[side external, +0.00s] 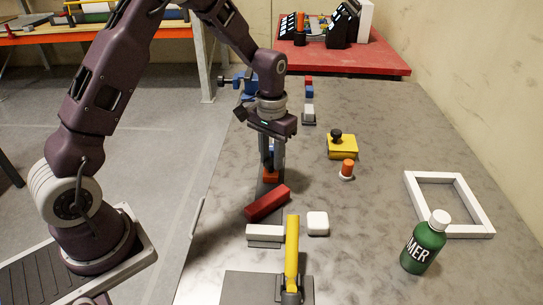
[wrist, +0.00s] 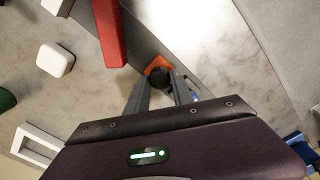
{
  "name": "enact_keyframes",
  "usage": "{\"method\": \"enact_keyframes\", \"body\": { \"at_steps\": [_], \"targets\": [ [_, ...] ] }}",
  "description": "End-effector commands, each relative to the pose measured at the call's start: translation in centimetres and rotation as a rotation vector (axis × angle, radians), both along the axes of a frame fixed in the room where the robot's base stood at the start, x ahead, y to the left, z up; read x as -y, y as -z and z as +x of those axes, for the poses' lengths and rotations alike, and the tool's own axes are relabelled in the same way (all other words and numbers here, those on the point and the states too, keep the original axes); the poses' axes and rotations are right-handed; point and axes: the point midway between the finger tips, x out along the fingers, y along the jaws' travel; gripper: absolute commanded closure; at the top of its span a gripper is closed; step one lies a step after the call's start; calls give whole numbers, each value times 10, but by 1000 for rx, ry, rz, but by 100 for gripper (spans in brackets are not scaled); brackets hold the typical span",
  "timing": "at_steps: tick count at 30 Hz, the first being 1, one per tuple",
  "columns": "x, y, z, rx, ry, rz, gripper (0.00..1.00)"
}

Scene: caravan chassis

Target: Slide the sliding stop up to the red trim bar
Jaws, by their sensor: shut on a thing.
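The sliding stop is an orange block (side external: 271,178) low under my gripper, on a dark grey strip. In the wrist view the orange stop (wrist: 158,64) has a dark knob on top. My gripper (side external: 269,164) points down, and its fingers (wrist: 160,85) are shut on the knob. The fingers and wrist hide part of the stop. The red trim bar (side external: 268,203) lies at an angle just nearer the side camera than the stop. In the wrist view the red trim bar (wrist: 108,32) is up and left of the stop, with a small gap between them.
A white block (side external: 317,223), a white bar (side external: 265,233) and a yellow handle (side external: 292,250) lie nearer the camera. To the right are a yellow block (side external: 342,147), an orange-topped peg (side external: 347,169), a white frame (side external: 480,212) and a green bottle (side external: 425,245). Bare table lies between.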

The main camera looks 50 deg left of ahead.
Motion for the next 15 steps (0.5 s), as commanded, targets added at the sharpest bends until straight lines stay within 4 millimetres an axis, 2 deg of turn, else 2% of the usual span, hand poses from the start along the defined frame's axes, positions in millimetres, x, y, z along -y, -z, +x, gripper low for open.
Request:
{"method": "enact_keyframes", "body": {
  "at_steps": [6,15],
  "targets": [
    [19,-1,-18,-1,2,-1,100],
    [21,-1,-20,3,-1,0,100]
  ]
}}
